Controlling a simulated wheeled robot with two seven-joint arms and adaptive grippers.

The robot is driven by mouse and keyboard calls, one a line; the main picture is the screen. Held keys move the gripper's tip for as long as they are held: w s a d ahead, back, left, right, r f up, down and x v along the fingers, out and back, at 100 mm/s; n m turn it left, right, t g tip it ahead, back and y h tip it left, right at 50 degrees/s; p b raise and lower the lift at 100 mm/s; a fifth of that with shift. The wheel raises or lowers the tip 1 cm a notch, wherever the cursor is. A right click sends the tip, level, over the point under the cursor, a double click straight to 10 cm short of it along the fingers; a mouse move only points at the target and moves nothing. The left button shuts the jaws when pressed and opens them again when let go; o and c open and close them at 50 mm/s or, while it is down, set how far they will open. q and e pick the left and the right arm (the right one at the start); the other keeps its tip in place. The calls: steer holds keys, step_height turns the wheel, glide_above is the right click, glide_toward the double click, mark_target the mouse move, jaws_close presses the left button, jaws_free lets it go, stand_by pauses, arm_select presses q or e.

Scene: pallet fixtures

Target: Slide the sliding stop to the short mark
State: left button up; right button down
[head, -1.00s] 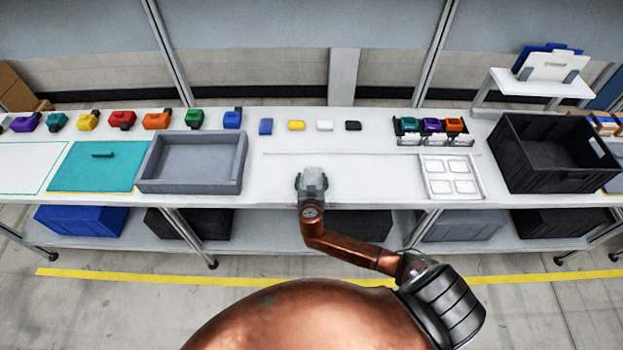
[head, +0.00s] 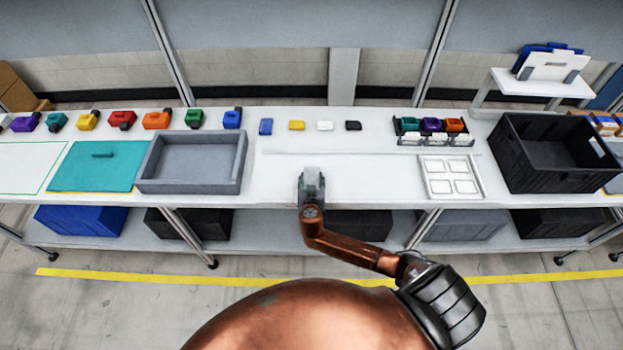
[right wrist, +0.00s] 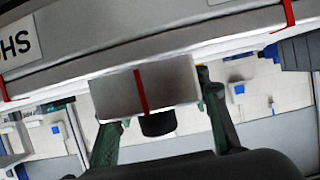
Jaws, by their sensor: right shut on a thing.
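The sliding stop (right wrist: 113,95) is a pale grey block with a red line down its face and a black knob (right wrist: 158,122) below it in the right wrist view. My right gripper (right wrist: 157,105) has a finger at each side of the block and is shut on it. In the head view my right gripper (head: 312,180) is at the bench's front edge and mostly hides the stop. A label (right wrist: 18,45) with upside-down letters, partly cut off, is at the upper left of the wrist view. A red mark (right wrist: 5,90) is near it; another red mark (right wrist: 288,14) is at the upper right. The block is between them, apart from both.
On the white bench (head: 370,180), a grey tray (head: 150,187) stands left of my gripper. A white tray with square pockets (head: 425,180) and a black crate (head: 550,180) stand to the right. Several coloured blocks line the back. The bench around my gripper is clear.

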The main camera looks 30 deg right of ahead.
mark_target(329, 183)
steer(key=shift+s+a+f+b, duration=0.15)
steer(key=shift+f+b, duration=0.2)
steer(key=shift+b, duration=0.3)
steer(key=d, duration=0.1)
steer(key=s+d+b, duration=0.1)
steer(key=b, duration=0.1)
steer(key=shift+s+d, duration=0.25)
steer(key=shift+d, duration=0.15)
steer(key=d, duration=0.1)
steer(key=s+d, duration=0.1)
steer(key=shift+s+d+r, duration=0.25)
steer(key=shift+s+d, duration=0.05)
steer(key=shift+d, duration=0.1)
steer(key=shift+s+d, duration=0.25)
steer(key=shift+d, duration=0.2)
steer(key=c, duration=1.1)
jaws_free()
steer(key=shift+w+a+r, duration=0.1)
steer(key=shift+a, duration=0.1)
steer(key=v, duration=1.2)
